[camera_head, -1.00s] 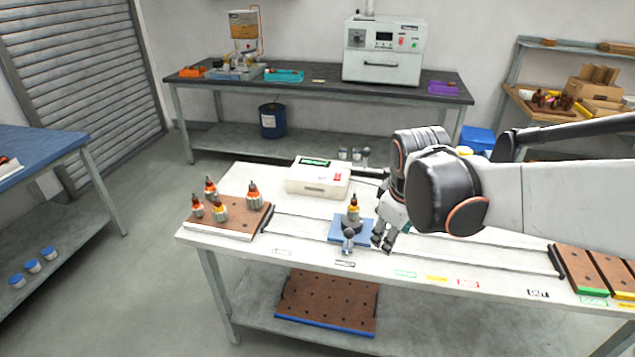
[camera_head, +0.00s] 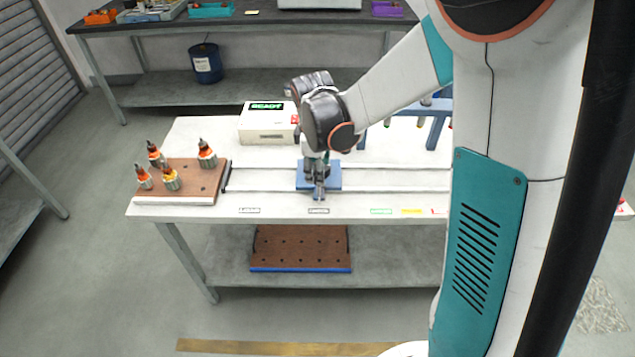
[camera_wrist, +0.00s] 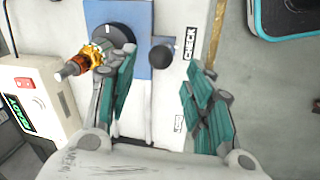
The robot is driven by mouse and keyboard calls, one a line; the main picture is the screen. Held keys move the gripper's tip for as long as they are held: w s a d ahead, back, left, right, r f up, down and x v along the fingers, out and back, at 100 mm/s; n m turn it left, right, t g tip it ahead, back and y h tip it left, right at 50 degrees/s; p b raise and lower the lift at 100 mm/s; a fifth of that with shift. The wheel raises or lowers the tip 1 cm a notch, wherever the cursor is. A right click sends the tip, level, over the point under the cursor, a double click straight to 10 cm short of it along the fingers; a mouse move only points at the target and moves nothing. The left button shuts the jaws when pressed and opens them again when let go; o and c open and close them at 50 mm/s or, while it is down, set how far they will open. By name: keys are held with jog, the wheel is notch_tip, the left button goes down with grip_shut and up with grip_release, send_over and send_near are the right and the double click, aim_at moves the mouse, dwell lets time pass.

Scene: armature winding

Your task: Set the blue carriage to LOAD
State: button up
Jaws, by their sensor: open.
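The blue carriage (camera_head: 335,180) sits on the rails in the middle of the white table, in line with the second floor-side label. In the wrist view its blue plate (camera_wrist: 136,84) carries a black round holder with an orange-and-copper armature (camera_wrist: 92,56). The carriage's dark knob (camera_wrist: 160,57) is beside the CHECK label (camera_wrist: 190,43); the LOAD label (camera_wrist: 180,117) is farther along, toward the READY box. My gripper (camera_head: 318,176) is over the carriage. In the wrist view my gripper (camera_wrist: 162,78) is open, fingers either side of the knob's line; contact cannot be told.
The white READY box (camera_head: 268,124) stands behind and left of the carriage. A brown board (camera_head: 195,183) with several armatures is at the table's left end, beyond the rail end stop (camera_head: 226,176). The rails between are clear. A blue frame (camera_head: 433,131) stands right of my gripper.

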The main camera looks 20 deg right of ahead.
jog(key=f, duration=0.2)
jog(key=f+b, duration=0.1)
jog(key=f, duration=0.1)
jog(key=w+f+b, duration=0.1)
jog(key=f, duration=0.1)
jog(key=shift+d+f, duration=0.25)
jog(key=shift+d, duration=0.05)
grip_shut()
